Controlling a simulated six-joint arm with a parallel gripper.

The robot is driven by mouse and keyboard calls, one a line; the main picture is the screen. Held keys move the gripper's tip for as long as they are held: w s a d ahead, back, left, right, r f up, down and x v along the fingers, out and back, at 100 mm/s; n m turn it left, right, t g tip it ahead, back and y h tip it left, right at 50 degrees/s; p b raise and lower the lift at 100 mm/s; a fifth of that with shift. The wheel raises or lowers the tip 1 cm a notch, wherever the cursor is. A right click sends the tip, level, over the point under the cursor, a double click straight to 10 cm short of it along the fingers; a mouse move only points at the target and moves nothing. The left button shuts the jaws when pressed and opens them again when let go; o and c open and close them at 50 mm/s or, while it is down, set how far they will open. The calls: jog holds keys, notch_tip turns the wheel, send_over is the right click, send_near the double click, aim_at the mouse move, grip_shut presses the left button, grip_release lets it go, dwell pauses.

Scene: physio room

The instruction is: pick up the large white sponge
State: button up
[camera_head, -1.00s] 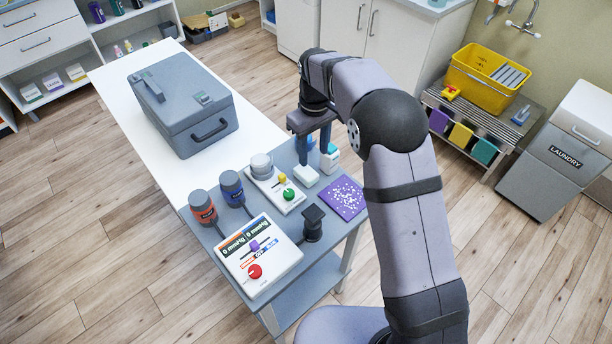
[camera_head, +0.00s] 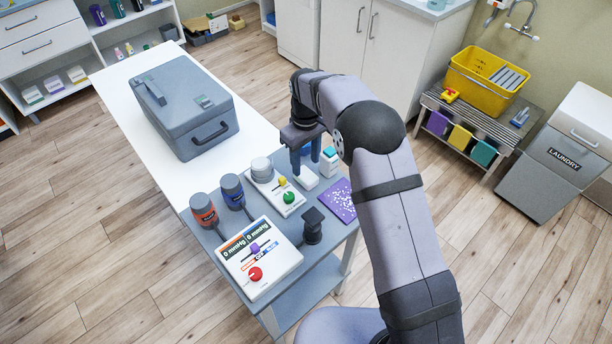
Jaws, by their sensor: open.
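A white block (camera_head: 306,180), which looks like the large white sponge, lies on the grey end of the table. It sits between the white panel with coloured knobs and the purple speckled square, and my gripper partly covers its far side. My gripper (camera_head: 305,156) points down with its two fingers apart. The fingertips appear just above or behind the white block. Nothing shows between them, and I cannot tell the exact height gap.
Close around are the knob panel (camera_head: 284,197), a white-and-teal container (camera_head: 329,162), the purple speckled square (camera_head: 340,201) and a black stand (camera_head: 313,226). Two bottles (camera_head: 204,208) (camera_head: 232,190), a gauge box (camera_head: 259,262) and a large grey case (camera_head: 190,112) share the table.

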aim_at(306, 175)
jog(key=shift+s+f+p, duration=0.2)
jog(key=shift+f+p, duration=0.75)
jog(key=shift+f, duration=1.2)
jog(key=shift+c, duration=0.7)
jog(key=c, duration=0.7)
notch_tip(306, 175, up, 10)
jog(key=b, duration=0.3)
